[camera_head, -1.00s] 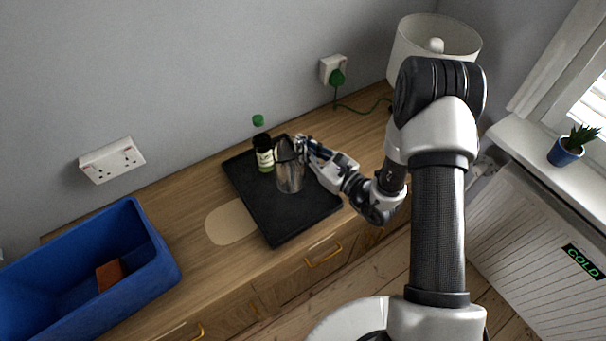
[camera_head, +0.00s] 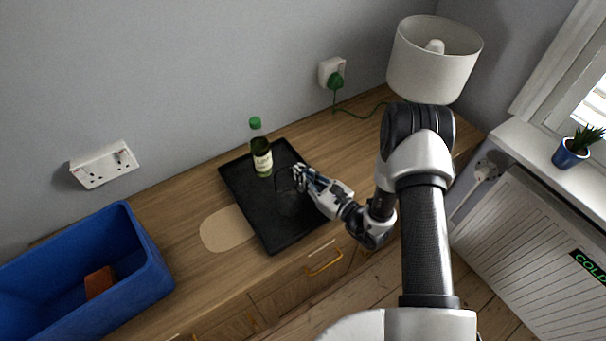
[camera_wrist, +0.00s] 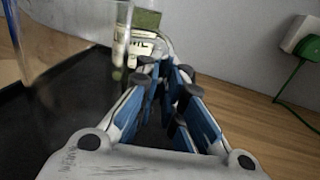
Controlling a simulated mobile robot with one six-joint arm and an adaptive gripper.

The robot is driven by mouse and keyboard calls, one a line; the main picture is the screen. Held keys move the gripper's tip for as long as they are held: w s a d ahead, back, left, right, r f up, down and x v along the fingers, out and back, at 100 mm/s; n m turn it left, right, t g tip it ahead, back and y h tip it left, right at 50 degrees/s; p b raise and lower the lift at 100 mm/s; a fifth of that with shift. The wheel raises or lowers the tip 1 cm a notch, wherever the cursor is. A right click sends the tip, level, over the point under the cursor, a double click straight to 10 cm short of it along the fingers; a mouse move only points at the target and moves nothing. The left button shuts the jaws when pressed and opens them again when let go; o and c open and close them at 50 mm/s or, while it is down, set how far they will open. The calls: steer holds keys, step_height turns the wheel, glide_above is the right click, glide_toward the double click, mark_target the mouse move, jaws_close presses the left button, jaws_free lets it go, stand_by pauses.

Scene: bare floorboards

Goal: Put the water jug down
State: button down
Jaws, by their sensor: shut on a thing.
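The clear water jug (camera_head: 288,196) is hard to make out against the black tray (camera_head: 259,217). It looks upright over the tray's middle right; I cannot tell whether its base touches the tray. In the wrist view the see-through jug (camera_wrist: 72,38) fills the upper left. My gripper (camera_head: 301,175) is at the jug's upper right side, shut on it, seemingly by the handle. The blue finger pads also show in the wrist view (camera_wrist: 165,75), where they partly hide the handle.
A green-capped bottle (camera_head: 262,160) stands on the tray's back part, close behind the jug. A pale oval mat (camera_head: 226,230) lies left of the tray. A blue crate (camera_head: 150,262) holding a brown block (camera_head: 99,282) is further left. A lamp (camera_head: 433,65) stands back right.

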steer(key=shift+f, duration=0.15)
steer(key=c, duration=2.2)
jaws_free()
steer(key=o, duration=0.5)
